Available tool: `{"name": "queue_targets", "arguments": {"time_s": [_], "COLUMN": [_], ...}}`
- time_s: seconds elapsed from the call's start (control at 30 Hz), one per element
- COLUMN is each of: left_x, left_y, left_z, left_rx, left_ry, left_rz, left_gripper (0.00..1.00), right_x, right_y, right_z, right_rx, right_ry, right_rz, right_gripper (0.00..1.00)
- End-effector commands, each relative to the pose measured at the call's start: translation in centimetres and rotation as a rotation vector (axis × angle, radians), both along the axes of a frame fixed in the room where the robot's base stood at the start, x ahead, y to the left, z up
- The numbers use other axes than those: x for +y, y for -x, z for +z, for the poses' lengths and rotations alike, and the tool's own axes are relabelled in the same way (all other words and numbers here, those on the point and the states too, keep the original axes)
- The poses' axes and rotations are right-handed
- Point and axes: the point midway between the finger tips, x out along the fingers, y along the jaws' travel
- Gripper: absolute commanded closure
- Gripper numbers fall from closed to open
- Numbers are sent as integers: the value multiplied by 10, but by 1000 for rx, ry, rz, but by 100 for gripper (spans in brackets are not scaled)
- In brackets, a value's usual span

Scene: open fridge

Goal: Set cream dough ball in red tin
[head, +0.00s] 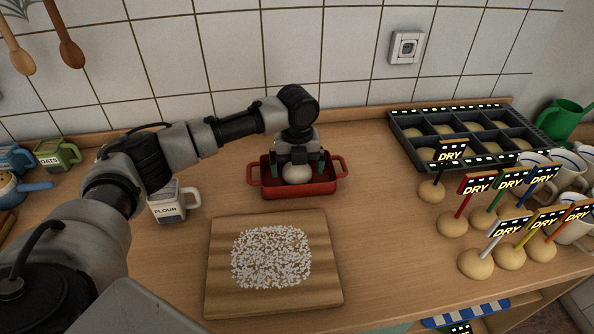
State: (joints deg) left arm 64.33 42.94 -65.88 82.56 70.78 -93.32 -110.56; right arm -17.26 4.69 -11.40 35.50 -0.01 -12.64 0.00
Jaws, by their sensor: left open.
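The red tin (321,185) is a rectangular pan with a handle at each end, standing on the wooden counter near the tiled wall. My right gripper is not in view.
A wooden board (220,266) with white flakes lies in front of the tin. A white flour mug (168,205) stands left. A black compartment tray (415,149) holds dough balls at the back right. Several balls with "DRY" flags stand before it, beside white mugs (573,232).

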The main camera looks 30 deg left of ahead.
Motion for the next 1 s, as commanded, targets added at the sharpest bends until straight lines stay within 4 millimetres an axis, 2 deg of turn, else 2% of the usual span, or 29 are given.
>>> {"name": "queue_targets", "arguments": {"time_s": [0.3,0.5,0.67,1.0], "left_x": [0,0,0,0], "left_y": [-1,-1,0,0], "left_z": [69,98,106,107], "left_rx": [-5,-2,-1,-1], "left_ry": [2,1,1,1], "left_rz": [1,1,1,1], "left_gripper": [0,0,0,0], "right_x": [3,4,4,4], "right_y": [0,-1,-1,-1], "right_z": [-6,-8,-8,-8], "right_rx": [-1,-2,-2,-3], "right_ry": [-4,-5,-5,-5], "right_rz": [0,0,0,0], "right_gripper": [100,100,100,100]}}
